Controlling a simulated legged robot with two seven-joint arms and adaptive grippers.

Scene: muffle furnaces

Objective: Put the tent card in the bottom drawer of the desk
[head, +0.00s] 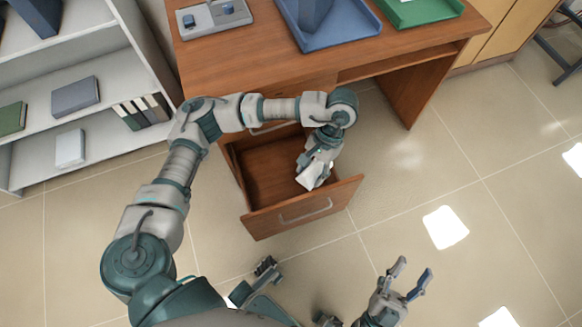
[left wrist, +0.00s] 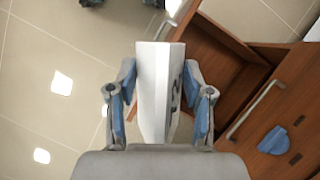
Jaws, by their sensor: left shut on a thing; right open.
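The white tent card (head: 313,176) is held in my left gripper (head: 310,168), which is over the right part of the open bottom drawer (head: 258,180) of the desk (head: 240,60). In the left wrist view the card (left wrist: 154,85) stands between the two blue-padded fingers of the left gripper (left wrist: 160,105), with dark marks on its right side. The drawer (left wrist: 215,70) shows behind it. I cannot tell whether the card touches the drawer's floor. My right gripper (head: 415,278) is open and empty above the floor, right of the drawer. The drawer looks empty where it is visible.
A blue tray (head: 335,32), a green tray (head: 418,10) and a grey tray (head: 215,20) are on the desk top. A white shelf (head: 95,75) with books and binders stands at the left. Tiled floor (head: 450,180) is free at the right.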

